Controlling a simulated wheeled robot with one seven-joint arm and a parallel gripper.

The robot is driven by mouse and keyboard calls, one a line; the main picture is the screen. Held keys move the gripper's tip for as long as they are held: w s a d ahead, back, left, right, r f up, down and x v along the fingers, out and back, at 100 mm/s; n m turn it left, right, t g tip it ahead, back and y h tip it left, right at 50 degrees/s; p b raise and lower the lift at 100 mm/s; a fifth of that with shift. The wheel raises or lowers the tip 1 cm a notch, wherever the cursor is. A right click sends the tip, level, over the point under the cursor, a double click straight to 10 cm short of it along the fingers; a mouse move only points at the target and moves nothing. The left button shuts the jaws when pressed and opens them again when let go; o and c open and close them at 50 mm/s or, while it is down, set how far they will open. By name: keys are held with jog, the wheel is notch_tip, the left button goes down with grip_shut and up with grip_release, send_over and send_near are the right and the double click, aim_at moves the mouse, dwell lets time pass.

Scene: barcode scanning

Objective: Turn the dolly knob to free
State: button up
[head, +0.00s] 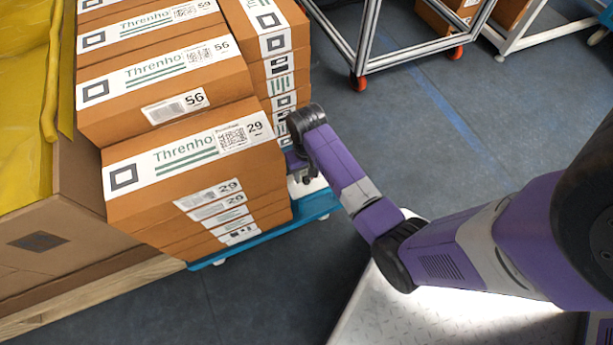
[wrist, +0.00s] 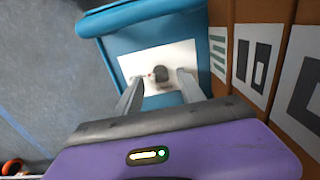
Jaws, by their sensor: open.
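The dolly (head: 318,205) is blue and stands under the stacked boxes in the head view. In the wrist view, its blue deck (wrist: 140,42) carries a white plate with a small dark knob (wrist: 161,74) in its middle. My gripper (wrist: 160,78) is open, with one finger on each side of the knob and a gap showing on both sides. I cannot tell how far the fingertips are above the plate. The knob's setting is too small to read. In the head view my arm hides the knob.
Brown Threnho boxes (head: 195,165) are stacked on the dolly, close to my gripper's right in the wrist view. A large carton with yellow lining (head: 25,110) stands at the left. A wheeled metal frame (head: 410,60) is at the back. Open floor (head: 440,120) lies between.

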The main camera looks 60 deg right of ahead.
jog(key=shift+f, duration=0.5)
grip_shut()
